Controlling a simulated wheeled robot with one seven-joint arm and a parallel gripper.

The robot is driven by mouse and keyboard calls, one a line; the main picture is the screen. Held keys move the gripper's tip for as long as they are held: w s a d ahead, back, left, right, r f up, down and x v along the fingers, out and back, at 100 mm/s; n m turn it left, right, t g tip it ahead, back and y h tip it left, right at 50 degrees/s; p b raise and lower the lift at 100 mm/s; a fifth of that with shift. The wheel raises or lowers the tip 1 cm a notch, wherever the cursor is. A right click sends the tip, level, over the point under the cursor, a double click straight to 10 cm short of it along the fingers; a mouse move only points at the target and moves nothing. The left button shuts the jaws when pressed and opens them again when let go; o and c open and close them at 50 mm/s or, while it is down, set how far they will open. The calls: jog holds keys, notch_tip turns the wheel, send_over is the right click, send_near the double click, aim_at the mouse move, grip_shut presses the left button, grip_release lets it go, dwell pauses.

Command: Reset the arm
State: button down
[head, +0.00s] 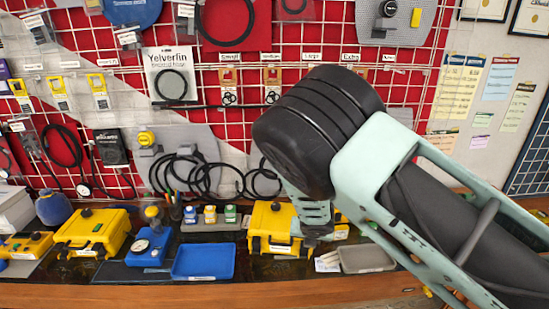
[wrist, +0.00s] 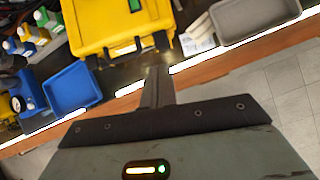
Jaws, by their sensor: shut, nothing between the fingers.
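My gripper shows in the wrist view (wrist: 157,88) as dark fingers pressed together, shut and empty, pointing toward the bench edge. In the head view, my gripper (head: 313,238) hangs below the big black wrist joint, in front of a yellow case (head: 270,222) and hiding its right part. My arm reaches in from the lower right of the head view. The yellow case also shows in the wrist view (wrist: 115,22), ahead of the fingers. I cannot tell whether the fingers touch anything.
The bench (head: 130,290) has a wooden front edge. On it are a blue tray (head: 203,262), a grey tray (head: 367,259), another yellow case (head: 92,231), a blue gauge unit (head: 148,247) and small bottles (head: 210,214). Behind stands a red pegboard with hanging hoses. Floor is free in front.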

jog(key=s+r+m+g+b, duration=0.2)
jog(key=s+m+b, duration=0.7)
jog(key=s, duration=0.9)
jog(key=s+r+m+g+y+b, duration=0.1)
jog(key=s+r+m+g+b, duration=0.2)
jog(key=s+m+b, duration=0.5)
jog(key=s+m+g, duration=0.1)
jog(key=s+m, duration=0.7)
jog(key=s, duration=0.2)
jog(key=shift+s+a+b, duration=0.2)
jog(key=shift+s+b, duration=0.2)
